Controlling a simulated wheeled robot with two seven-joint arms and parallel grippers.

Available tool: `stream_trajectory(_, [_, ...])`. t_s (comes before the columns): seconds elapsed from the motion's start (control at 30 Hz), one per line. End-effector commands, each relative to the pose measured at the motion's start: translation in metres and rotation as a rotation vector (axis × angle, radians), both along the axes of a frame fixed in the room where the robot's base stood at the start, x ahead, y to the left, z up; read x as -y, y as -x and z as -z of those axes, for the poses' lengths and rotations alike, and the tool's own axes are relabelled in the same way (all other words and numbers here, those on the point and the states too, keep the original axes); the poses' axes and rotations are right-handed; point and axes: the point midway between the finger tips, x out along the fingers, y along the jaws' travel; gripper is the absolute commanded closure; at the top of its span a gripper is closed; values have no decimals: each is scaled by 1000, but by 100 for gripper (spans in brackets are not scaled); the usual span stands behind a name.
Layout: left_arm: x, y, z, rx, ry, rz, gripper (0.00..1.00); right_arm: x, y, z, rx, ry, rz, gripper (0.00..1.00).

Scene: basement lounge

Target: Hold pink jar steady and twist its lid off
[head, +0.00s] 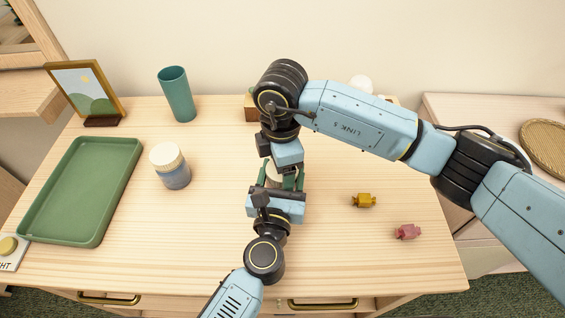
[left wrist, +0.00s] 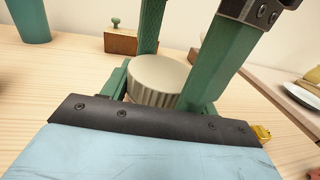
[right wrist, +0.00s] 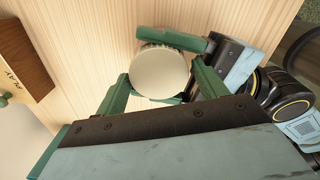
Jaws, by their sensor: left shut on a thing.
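A jar with a round cream lid with ridged sides (left wrist: 160,82) stands on the table, mostly hidden between my two grippers. The lid also shows from above in the right wrist view (right wrist: 158,72) and partly in the head view (head: 273,174). The jar's body is almost all hidden, so its pink colour cannot be made out clearly. My left gripper (head: 276,192) comes from the front, low, and is shut on the jar's body below the lid. My right gripper (head: 282,178) points down from above. Its green fingers are apart on either side of the lid, with small gaps visible.
A blue-grey jar with a cream lid (head: 171,167), a teal cup (head: 178,95) and a green tray (head: 80,190) stand left. A wooden box (head: 251,108) is behind my right gripper. Small yellow (head: 363,200) and pink (head: 408,232) pieces lie right.

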Motion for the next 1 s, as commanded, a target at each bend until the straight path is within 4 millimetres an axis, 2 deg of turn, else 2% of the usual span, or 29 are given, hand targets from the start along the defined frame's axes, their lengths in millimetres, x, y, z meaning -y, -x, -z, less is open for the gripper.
stream_trajectory(0.1, [0, 0, 0, -1, 1, 0, 100, 1, 0, 0, 0, 1, 3, 17])
stream_trajectory(0.37, [-1, 0, 0, -1, 1, -4, 100, 1, -1, -1, 0, 3, 6, 17])
stream_trajectory(0.7, [-1, 0, 1, -1, 0, -5, 100, 1, -1, -41, 2, 1, 5, 17])
stream_trajectory(0.97, [-1, 0, 0, -1, 0, -4, 100, 1, -1, -45, 1, 3, 8, 17])
stream_trajectory(1.0, [-1, 0, 0, -1, 0, -4, 36, 1, -1, -45, 1, 3, 8, 17])
